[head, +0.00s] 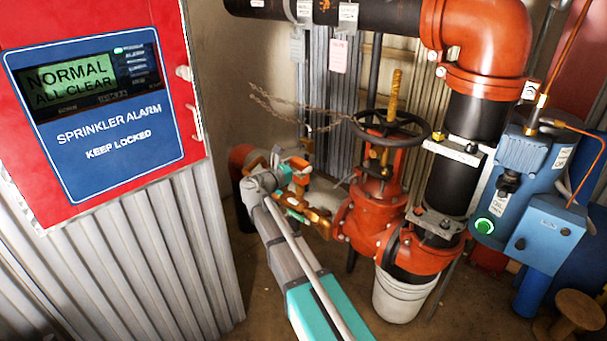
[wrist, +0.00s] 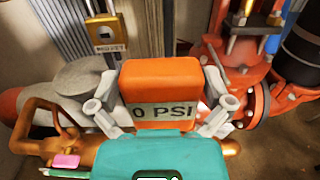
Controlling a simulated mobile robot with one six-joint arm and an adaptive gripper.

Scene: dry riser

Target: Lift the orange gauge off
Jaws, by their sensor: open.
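The orange gauge (wrist: 160,82), a block marked "0 PSI", stands in the middle of the wrist view. My gripper (wrist: 159,95) is open, with one grey finger on each side of the gauge. I cannot tell whether either finger touches it. The gauge's lower part is hidden behind my teal gripper body. In the head view my gripper (head: 290,180) is at the brass fitting (head: 318,217) left of the red valve, and the gauge is hard to pick out there.
A red valve (head: 365,220) with a black handwheel (head: 391,127) stands right of the gripper. A brass padlock (wrist: 107,33) hangs behind the gauge. A brass lever (wrist: 38,122) is at its left. A white bucket (head: 398,297) stands under the pipe. The red alarm cabinet (head: 100,20) is at left.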

